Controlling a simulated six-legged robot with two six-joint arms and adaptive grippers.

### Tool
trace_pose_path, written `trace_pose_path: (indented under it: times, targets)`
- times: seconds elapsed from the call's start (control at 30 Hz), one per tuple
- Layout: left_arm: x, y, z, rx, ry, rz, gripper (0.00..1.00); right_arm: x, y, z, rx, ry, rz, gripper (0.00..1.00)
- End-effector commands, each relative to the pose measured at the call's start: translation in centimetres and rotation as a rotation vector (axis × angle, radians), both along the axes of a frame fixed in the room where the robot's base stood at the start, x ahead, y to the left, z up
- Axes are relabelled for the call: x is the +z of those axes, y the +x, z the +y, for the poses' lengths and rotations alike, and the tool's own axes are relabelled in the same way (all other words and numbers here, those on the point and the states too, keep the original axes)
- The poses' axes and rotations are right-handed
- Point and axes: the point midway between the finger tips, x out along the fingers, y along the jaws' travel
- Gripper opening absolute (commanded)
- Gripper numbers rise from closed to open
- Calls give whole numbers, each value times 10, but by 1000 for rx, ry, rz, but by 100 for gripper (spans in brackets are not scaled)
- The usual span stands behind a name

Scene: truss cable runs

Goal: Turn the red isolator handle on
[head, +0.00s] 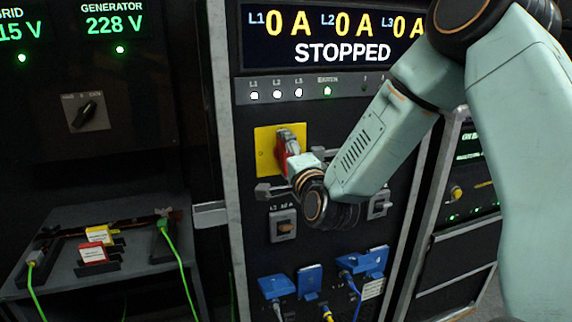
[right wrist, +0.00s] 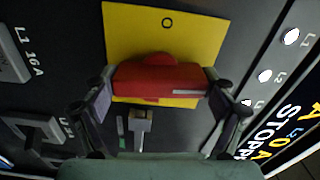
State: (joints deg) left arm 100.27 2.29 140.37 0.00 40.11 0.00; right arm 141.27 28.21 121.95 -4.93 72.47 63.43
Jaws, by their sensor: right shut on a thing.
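The red isolator handle (head: 281,155) sits on a yellow plate (head: 262,140) on the front of the black cabinet. In the right wrist view the red handle (right wrist: 160,78) lies across the yellow plate (right wrist: 200,32), with a small round mark on the plate beyond it. My right gripper (head: 291,147) is at the handle, and in the right wrist view its two fingers (right wrist: 160,85) press on the handle's two ends. My right arm covers part of the panel right of the handle. My left gripper is not in view.
A display (head: 335,35) above reads STOPPED and 0 A, with lit lamps below it. Breaker switches (head: 283,226) and blue connectors (head: 312,278) with cables are below the handle. A shelf (head: 60,285) with red and yellow blocks stands at left.

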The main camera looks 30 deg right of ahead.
Motion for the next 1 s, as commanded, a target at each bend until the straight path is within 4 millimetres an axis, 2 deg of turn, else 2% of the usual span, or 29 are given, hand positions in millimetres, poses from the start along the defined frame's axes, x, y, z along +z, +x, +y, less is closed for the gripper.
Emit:
trace_pose_path:
  times: [0.3,0.83,0.87,1.0]
  targets:
    - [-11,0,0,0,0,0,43,-1,0,0,0,106,-24,53]
    - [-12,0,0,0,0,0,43,0,0,0,0,127,-29,53]
    - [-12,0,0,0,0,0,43,0,0,0,0,127,-29,86]
    - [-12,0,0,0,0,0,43,0,0,0,0,126,-29,98]
